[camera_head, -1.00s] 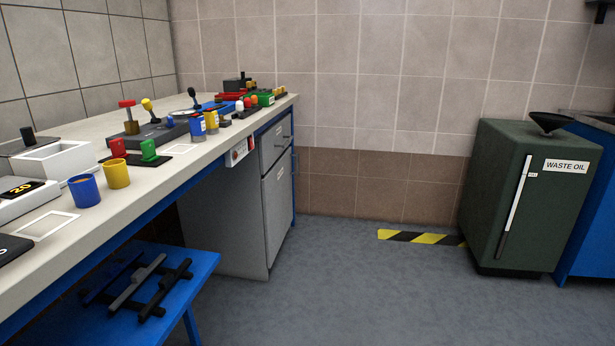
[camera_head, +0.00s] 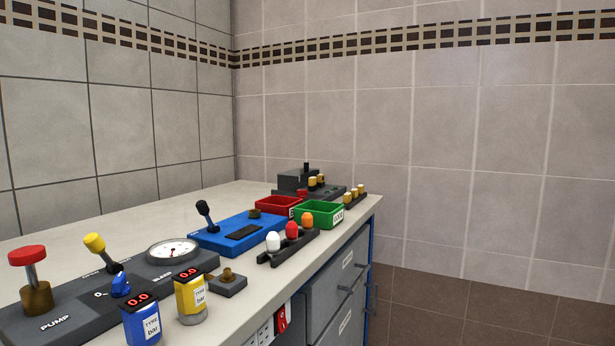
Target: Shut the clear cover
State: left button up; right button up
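I cannot make out a clear cover in this view. On the bench front, at the lower edge of the picture, a white panel (camera_head: 264,333) carries a red part (camera_head: 281,319); it is cut off by the frame and I cannot tell whether any cover is on it. Neither of my grippers is in view.
The bench top (camera_head: 150,222) holds a grey pump unit (camera_head: 60,322) with a gauge (camera_head: 172,251), blue (camera_head: 142,325) and yellow (camera_head: 191,300) meters, a blue block (camera_head: 238,235), and red (camera_head: 277,205) and green (camera_head: 318,213) bins. Drawers (camera_head: 340,278) face right.

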aim_at(284, 183)
jog(key=i+u, duration=0.1)
jog(key=u, duration=0.2)
jog(key=i+l+u, duration=0.1)
jog(key=u, duration=0.15)
jog(key=i+l+u, duration=0.15)
jog(key=l+u, duration=0.2)
jog(key=i+l+u, duration=0.1)
jog(key=l+u, duration=0.55)
